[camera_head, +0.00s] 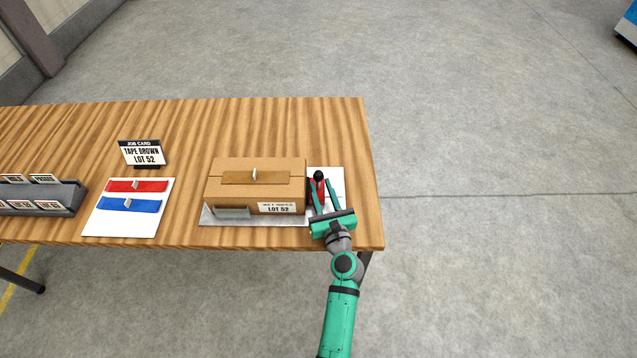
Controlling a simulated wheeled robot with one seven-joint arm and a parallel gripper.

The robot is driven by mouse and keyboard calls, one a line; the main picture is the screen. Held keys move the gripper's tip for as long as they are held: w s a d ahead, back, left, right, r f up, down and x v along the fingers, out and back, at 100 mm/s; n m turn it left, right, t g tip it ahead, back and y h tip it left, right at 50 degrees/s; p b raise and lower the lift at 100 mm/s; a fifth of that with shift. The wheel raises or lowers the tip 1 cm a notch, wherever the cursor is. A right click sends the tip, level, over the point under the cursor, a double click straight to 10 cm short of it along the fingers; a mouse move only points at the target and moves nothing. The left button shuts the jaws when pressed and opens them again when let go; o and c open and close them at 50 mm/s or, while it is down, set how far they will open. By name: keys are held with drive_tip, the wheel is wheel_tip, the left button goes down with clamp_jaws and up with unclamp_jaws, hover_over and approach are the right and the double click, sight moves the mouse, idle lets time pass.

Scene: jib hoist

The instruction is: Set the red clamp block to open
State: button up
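The red clamp block (318,187) with a black ball knob (319,175) stands on a white plate (336,175) at the right end of the table, just right of a cardboard box. My gripper (322,190) reaches in from the front edge, with its green fingers apart and the red block between them. I cannot tell whether the fingers touch the block. The fingers and palm hide part of the block's lower front.
The cardboard box (230,194) has a brown strip on top and a LOT 52 label. A job card (142,153) reads TAPE BROWN LOT 52. A white sheet (120,222) holds red and blue strips. A grey rack (70,198) is at left. The table's back is clear.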

sight(315, 184)
drive_tip(key=shift+x, duration=1.4)
drive_tip(key=shift+a, duration=0.15)
drive_tip(key=shift+c, duration=0.6)
clamp_jaws()
